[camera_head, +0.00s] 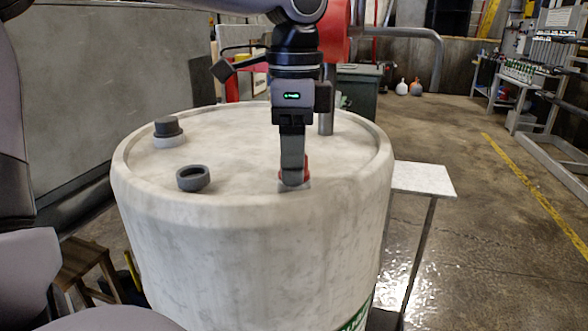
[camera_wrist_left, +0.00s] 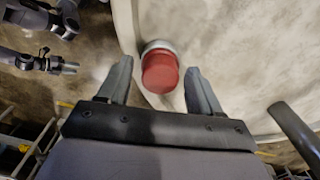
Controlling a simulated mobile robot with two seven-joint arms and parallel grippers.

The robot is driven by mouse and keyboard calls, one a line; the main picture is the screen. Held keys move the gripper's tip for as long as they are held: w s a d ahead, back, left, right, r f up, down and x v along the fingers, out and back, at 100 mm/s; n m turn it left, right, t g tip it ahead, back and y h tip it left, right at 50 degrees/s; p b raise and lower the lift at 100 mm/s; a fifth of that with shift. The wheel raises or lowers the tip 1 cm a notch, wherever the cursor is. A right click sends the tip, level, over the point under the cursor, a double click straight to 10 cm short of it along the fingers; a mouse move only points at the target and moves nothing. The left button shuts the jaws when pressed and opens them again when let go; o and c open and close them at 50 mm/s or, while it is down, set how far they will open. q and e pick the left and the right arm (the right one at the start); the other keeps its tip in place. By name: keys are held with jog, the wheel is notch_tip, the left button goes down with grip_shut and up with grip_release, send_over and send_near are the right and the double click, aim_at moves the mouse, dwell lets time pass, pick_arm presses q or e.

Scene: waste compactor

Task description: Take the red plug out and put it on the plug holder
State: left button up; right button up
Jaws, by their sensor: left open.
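The red plug (camera_wrist_left: 161,72) sits in a pale collar on top of the large pale drum (camera_head: 250,240). In the head view only a sliver of the red plug (camera_head: 306,174) shows behind my fingers. My left gripper (camera_head: 294,182) points down at it. In the left wrist view my left gripper (camera_wrist_left: 158,66) is open, with one finger on each side of the plug and visible gaps between. A dark hollow ring (camera_head: 193,178) lies on the drum top to the left; I cannot tell whether it is the plug holder.
A dark plug (camera_head: 168,128) in a pale collar stands at the drum's back left. A grey upright pipe (camera_head: 326,115) rises behind my gripper. A raised rim edges the drum. A small white-topped table (camera_head: 423,179) stands to the right. An arm shows upper left in the wrist view.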

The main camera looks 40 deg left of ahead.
pick_arm(q)
jog(key=m+p, duration=0.1)
jog(key=m, duration=0.3)
jog(key=shift+r, duration=0.1)
jog(key=m+p, duration=0.1)
jog(key=m, duration=0.5)
jog(key=m+p, duration=0.1)
jog(key=m, duration=0.5)
jog(key=m+p, duration=0.1)
jog(key=m, duration=0.3)
jog(key=shift+m, duration=0.3)
